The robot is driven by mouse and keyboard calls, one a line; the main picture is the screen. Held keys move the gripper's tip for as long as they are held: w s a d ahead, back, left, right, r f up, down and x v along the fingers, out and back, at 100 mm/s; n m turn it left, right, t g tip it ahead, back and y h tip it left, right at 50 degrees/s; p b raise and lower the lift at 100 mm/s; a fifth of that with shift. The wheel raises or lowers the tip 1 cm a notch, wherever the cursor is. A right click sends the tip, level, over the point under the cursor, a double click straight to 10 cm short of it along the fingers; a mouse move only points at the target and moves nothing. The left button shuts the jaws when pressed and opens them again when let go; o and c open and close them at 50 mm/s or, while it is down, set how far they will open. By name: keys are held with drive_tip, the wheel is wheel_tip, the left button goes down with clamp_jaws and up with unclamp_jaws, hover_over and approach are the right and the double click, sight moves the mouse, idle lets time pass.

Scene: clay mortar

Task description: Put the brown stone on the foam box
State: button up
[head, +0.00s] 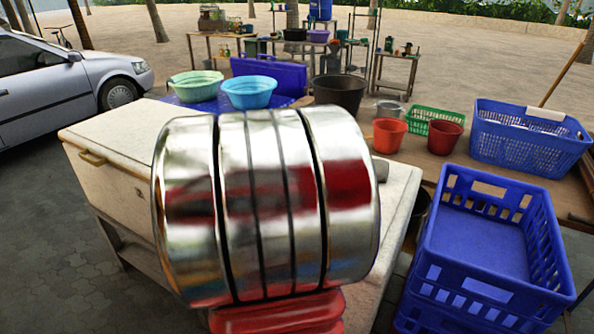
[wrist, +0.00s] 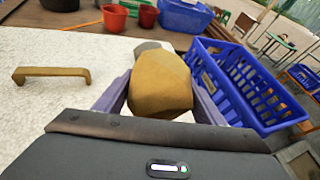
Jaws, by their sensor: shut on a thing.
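The brown stone (wrist: 160,84) is a tan-brown, blocky lump. My gripper (wrist: 160,95), with its purple-grey fingers on either side, is shut on it in the wrist view. The foam box (wrist: 50,110) has a speckled white top and a tan handle, and lies left of and around the stone. The stone shows over the right part of that top; I cannot tell whether it touches it. In the head view the foam box (head: 105,140) stands in the middle, and my shiny arm hides the stone and gripper.
A grey lump (wrist: 147,46) shows just behind the stone. A blue crate (head: 485,245) stands close on the right. Behind are a blue basket (head: 530,135), red pots (head: 389,135), a dark tub (head: 340,93) and basins (head: 248,92). A car (head: 60,80) is at left.

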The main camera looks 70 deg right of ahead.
drive_tip(key=shift+s+d+r, duration=0.1)
drive_tip(key=shift+s+r, duration=0.1)
drive_tip(key=shift+s, duration=0.3)
drive_tip(key=shift+s+d+r, duration=0.1)
drive_tip(key=shift+s+r, duration=0.1)
drive_tip(key=shift+s, duration=0.3)
drive_tip(key=shift+f, duration=0.15)
drive_tip(key=shift+f, duration=3)
drive_tip(key=shift+f, duration=0.1)
drive_tip(key=shift+w+f, duration=0.1)
drive_tip(key=shift+f, duration=1.7)
drive_tip(key=shift+f, duration=0.1)
drive_tip(key=o, duration=2)
drive_tip(key=shift+a+f, duration=0.1)
